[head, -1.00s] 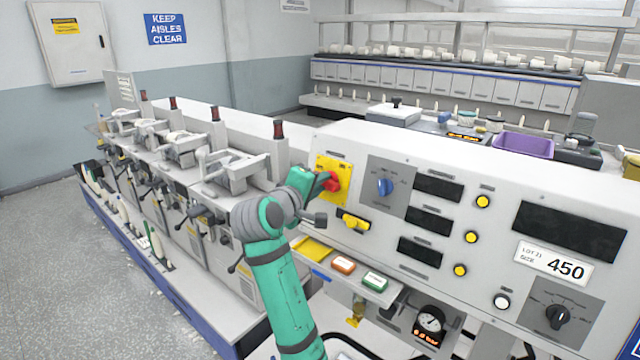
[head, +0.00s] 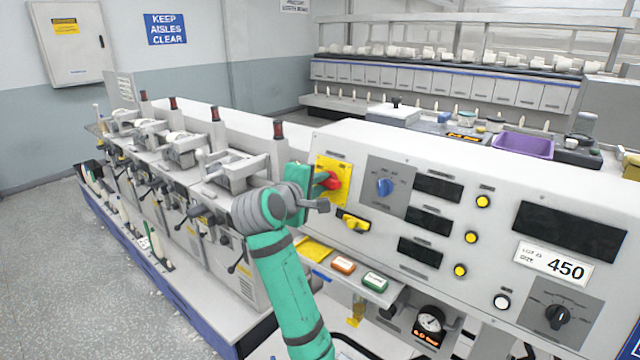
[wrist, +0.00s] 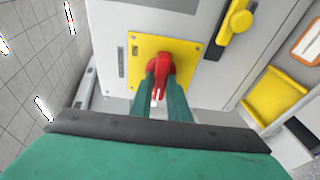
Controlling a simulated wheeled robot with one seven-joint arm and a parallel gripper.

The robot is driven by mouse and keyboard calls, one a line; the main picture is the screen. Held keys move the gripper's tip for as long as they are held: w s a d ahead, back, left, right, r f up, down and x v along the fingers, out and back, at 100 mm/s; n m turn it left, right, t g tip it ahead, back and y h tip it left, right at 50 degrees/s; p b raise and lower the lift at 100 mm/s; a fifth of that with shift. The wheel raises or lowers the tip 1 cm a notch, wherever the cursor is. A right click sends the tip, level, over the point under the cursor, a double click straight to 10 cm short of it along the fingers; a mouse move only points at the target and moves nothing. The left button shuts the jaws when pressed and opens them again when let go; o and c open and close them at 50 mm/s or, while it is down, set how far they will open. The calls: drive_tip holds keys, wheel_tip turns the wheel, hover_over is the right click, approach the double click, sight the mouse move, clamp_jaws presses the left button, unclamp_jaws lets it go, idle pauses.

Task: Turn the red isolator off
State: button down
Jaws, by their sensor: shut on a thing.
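The red isolator (head: 333,181) is a red rotary handle on a yellow plate (head: 344,170) at the left end of the machine's white control panel. In the wrist view the red handle (wrist: 158,72) stands out from its yellow plate (wrist: 196,49). My gripper (wrist: 162,88) is shut on the handle, one green finger on each side of it. In the head view my gripper (head: 318,181) comes at the handle from the left. Part of the handle is hidden between the fingers.
A yellow lever handle (head: 354,222) sits just below the isolator, and a blue knob (head: 384,187) is to its right. Winding heads stand to the left of my arm.

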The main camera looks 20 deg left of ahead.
drive_tip(key=c, duration=1.7)
unclamp_jaws()
drive_tip(key=v, duration=1)
drive_tip(key=shift+s+r, duration=0.1)
drive_tip(key=shift+s, duration=0.3)
drive_tip(key=shift+w, duration=0.1)
